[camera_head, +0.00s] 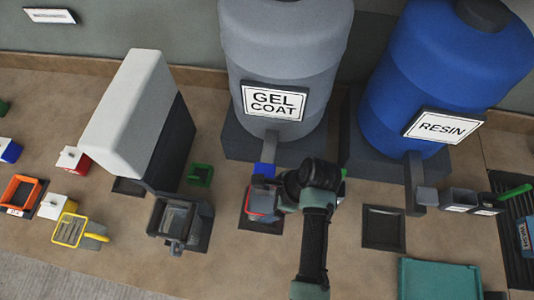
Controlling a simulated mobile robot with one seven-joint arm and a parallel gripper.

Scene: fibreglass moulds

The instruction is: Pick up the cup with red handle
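A grey cup with a red rim or handle edge (261,203) stands on a dark square pad below the spout of the grey GEL COAT drum. Its right side is partly covered by my arm. My gripper (284,188) is at the end of my dark arm, just right of the cup and close to it. The fingers are small and mostly hidden by the wrist, so I cannot tell whether they touch the cup or are open or shut.
The GEL COAT drum (285,45) and blue RESIN drum (440,75) stand behind. A white-topped dispenser (130,110), a grey container (180,222) and several small coloured containers are left. An empty dark pad (383,228) and teal tray (440,279) are right.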

